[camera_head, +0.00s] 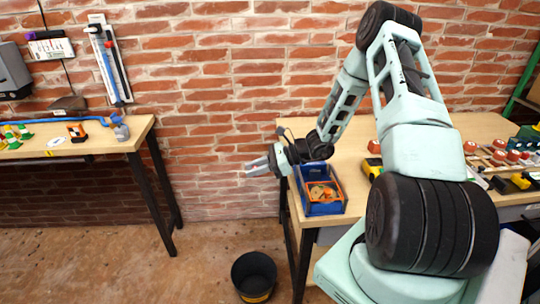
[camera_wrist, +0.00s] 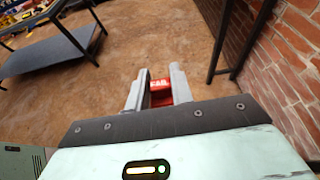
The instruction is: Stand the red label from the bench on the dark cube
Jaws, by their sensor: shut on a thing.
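My gripper (camera_head: 258,168) hangs in the air past the left end of the right bench, its fingers pointing left toward the gap between the benches. In the wrist view my gripper (camera_wrist: 158,84) is shut on the red label (camera_wrist: 160,86), a small red piece with white lettering held between the two grey fingers. The fingers hide part of it. In the head view the label cannot be made out. I cannot surely pick out the dark cube in either view.
A black bucket (camera_head: 254,276) stands on the floor between the benches. The right bench (camera_head: 345,148) holds a blue bin (camera_head: 322,208) and several small items. The left bench (camera_head: 100,146) holds several small items along its top. A brick wall (camera_head: 220,90) stands behind.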

